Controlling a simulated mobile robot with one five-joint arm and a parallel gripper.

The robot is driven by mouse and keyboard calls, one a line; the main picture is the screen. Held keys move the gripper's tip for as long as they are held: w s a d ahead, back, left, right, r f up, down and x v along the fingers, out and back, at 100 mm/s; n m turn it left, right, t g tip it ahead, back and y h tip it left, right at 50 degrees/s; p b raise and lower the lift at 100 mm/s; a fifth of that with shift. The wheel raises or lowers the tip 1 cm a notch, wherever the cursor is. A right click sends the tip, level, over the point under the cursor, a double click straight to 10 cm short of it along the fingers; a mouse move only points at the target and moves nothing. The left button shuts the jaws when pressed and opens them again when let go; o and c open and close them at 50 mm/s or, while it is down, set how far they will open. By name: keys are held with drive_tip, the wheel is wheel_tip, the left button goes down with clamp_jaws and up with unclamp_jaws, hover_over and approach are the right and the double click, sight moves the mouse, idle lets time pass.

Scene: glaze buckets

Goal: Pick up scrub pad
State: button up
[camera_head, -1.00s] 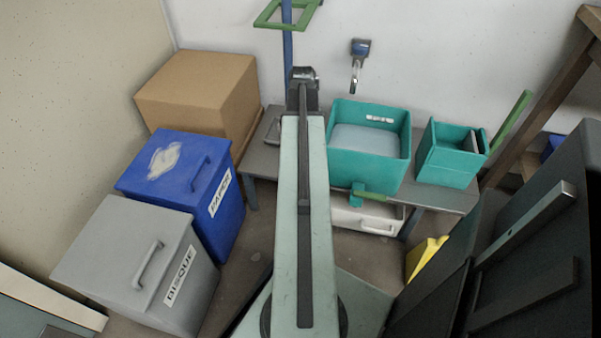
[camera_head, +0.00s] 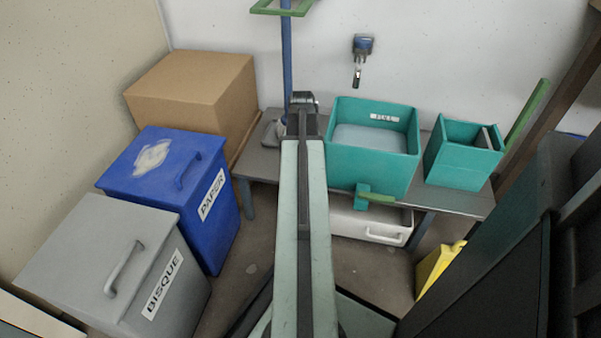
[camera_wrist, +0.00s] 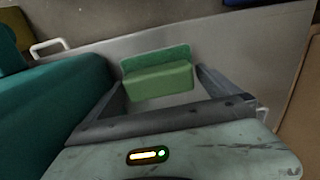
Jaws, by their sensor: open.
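The scrub pad (camera_wrist: 157,80) is a green block with a darker green layer along its far side. In the wrist view it lies on the grey bench top (camera_wrist: 235,50), between my gripper's two dark fingers. My gripper (camera_head: 303,103) is open, with a finger on either side of the pad; I cannot tell whether they touch it. In the head view my arm reaches forward over the bench, and the pad is hidden behind it.
A teal tub (camera_head: 372,165) stands close to the right of my arm, with a smaller teal bin (camera_head: 462,160) beyond it. A blue stand post (camera_head: 287,60) rises by my gripper. Blue PAPER bin (camera_head: 170,180), grey BISQUE bin (camera_head: 90,250) and a cardboard box (camera_head: 190,85) are left.

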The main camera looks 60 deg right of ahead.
drive_tip(key=shift+r, duration=0.1)
drive_tip(key=c, duration=1.1)
drive_tip(key=shift+r, duration=0.15)
wheel_tip(320, 180, up, 28)
drive_tip(key=p, duration=2.8)
drive_tip(key=o, duration=0.5)
drive_tip(key=c, duration=0.3)
